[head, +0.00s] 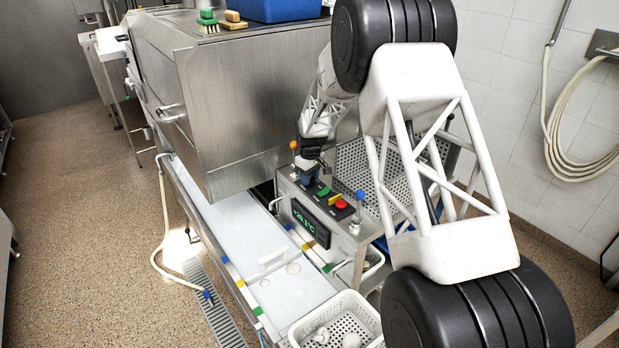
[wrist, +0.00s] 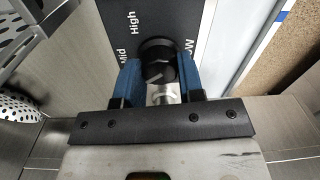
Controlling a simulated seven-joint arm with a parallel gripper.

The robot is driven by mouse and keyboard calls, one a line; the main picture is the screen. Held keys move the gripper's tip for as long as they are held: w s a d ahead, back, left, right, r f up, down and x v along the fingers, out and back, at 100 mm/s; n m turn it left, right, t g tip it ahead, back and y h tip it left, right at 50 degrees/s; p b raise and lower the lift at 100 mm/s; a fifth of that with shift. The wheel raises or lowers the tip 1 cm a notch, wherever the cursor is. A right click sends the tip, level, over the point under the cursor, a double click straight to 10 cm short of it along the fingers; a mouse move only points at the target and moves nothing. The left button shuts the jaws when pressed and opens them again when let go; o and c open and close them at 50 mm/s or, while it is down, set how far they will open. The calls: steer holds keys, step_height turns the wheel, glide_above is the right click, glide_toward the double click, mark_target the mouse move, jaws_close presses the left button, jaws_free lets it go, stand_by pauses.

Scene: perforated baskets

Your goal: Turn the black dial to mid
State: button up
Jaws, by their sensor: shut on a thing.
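The black dial (wrist: 158,62) sits on a dark panel face in the wrist view, between my blue fingers. The labels "High" (wrist: 133,22) and "Mid" (wrist: 121,52) are printed above and to the left of it, and a partly covered label ending in "ow" is to its right. A thin pale line shows on the dial's face; I cannot tell surely which label it marks. My gripper (wrist: 159,72) is shut on the dial, one finger on each side. In the head view my gripper (head: 309,172) is at the far end of the control box, and the dial is hidden there.
The control box (head: 325,232) carries a display, green, yellow and red buttons, and orange-topped and blue-topped levers. A perforated basket (head: 358,160) stands behind it. A white basket (head: 335,322) with small dishes is in front. A steel machine (head: 235,110) rises to the left.

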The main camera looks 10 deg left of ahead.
steer(key=m, duration=0.7)
stand_by(0.4)
steer(key=o, duration=0.9)
steer(key=shift+r, duration=0.1)
steer(key=shift+d+r, duration=0.15)
steer(key=shift+r, duration=3.7)
